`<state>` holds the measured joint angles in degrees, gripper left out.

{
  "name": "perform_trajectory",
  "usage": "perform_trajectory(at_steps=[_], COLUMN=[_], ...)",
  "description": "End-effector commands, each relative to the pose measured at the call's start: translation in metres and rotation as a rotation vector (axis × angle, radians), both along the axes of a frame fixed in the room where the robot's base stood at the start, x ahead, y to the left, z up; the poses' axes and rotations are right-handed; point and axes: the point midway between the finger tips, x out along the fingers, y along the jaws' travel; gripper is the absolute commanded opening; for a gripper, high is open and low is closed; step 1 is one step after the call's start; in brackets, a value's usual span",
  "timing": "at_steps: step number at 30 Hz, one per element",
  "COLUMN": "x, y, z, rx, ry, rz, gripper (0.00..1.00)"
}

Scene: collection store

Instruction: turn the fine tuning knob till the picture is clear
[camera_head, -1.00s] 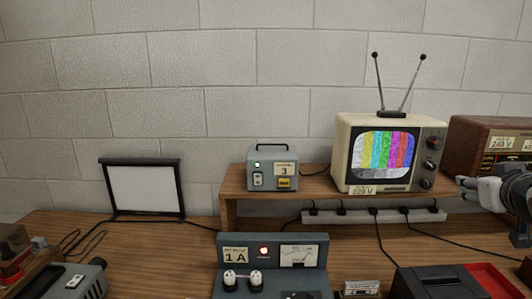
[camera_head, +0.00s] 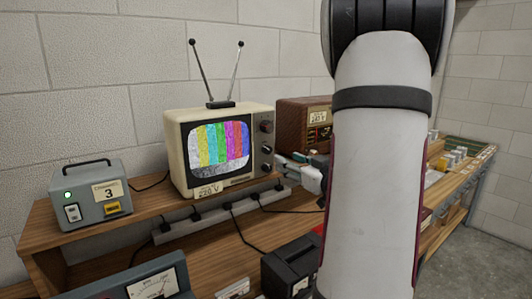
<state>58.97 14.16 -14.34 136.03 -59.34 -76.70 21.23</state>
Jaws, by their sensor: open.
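A cream television (camera_head: 182,150) with two antennas stands on a raised wooden shelf. Its screen (camera_head: 220,150) shows colour bars over a grey, speckled lower band, with some grain. Several dark knobs run down its right side: an upper knob (camera_head: 265,126), a middle knob (camera_head: 267,149) and a lower knob (camera_head: 266,168). Their labels are too small to read, so I cannot tell which is fine tuning. My gripper (camera_head: 284,160) is open, just right of the lower knobs and seemingly apart from them. My arm hides part of the gripper.
A brown wooden radio (camera_head: 292,125) stands behind my gripper. A power strip (camera_head: 218,208) with plugs and cables runs along the shelf front.

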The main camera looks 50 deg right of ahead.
Motion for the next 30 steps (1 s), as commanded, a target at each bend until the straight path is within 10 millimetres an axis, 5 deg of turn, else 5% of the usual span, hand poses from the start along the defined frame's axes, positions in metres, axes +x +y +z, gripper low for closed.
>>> perform_trajectory(at_steps=[15,29,30], x=[0.087,0.097,0.097], y=[-0.024,-0.028,-0.028], z=[0.000,0.000,0.000], rx=[0.000,0.001,0.001], ry=[0.000,0.000,0.000], rz=[0.002,-0.001,-0.001], gripper=[0.43,0.43,0.34])
